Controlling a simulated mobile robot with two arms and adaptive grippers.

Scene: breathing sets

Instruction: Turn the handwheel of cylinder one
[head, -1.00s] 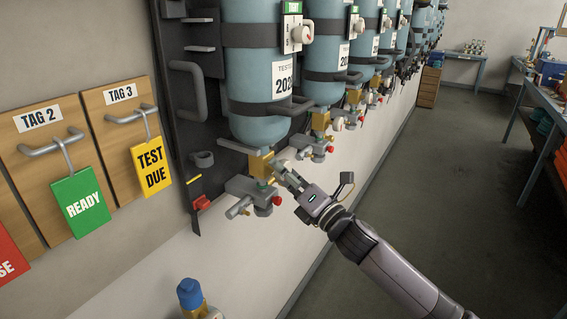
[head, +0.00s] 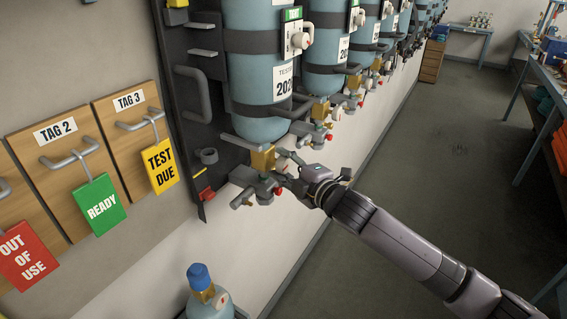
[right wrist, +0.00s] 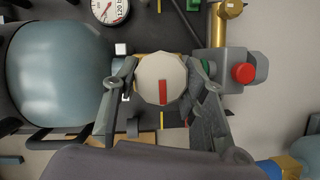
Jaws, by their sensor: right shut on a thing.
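Cylinder one, the nearest teal cylinder (head: 262,70), hangs valve-down on the wall rack; its body also shows at the left of the right wrist view (right wrist: 58,75). Its brass valve (head: 263,158) is at the bottom. The handwheel (right wrist: 162,80) is a pale many-sided knob with a red mark, facing the wrist camera. My right gripper (right wrist: 160,92) is shut on the handwheel, one finger on each side. In the head view my right gripper (head: 287,172) is beside the valve and hides most of the handwheel. My left gripper is not in view.
Below the valve is a grey regulator block with a red knob (right wrist: 243,73). More cylinders (head: 330,50) run along the wall. Tag boards (head: 48,170) hang at left. A small blue-capped bottle (head: 200,278) stands below. The floor at right is clear up to a bench (head: 535,75).

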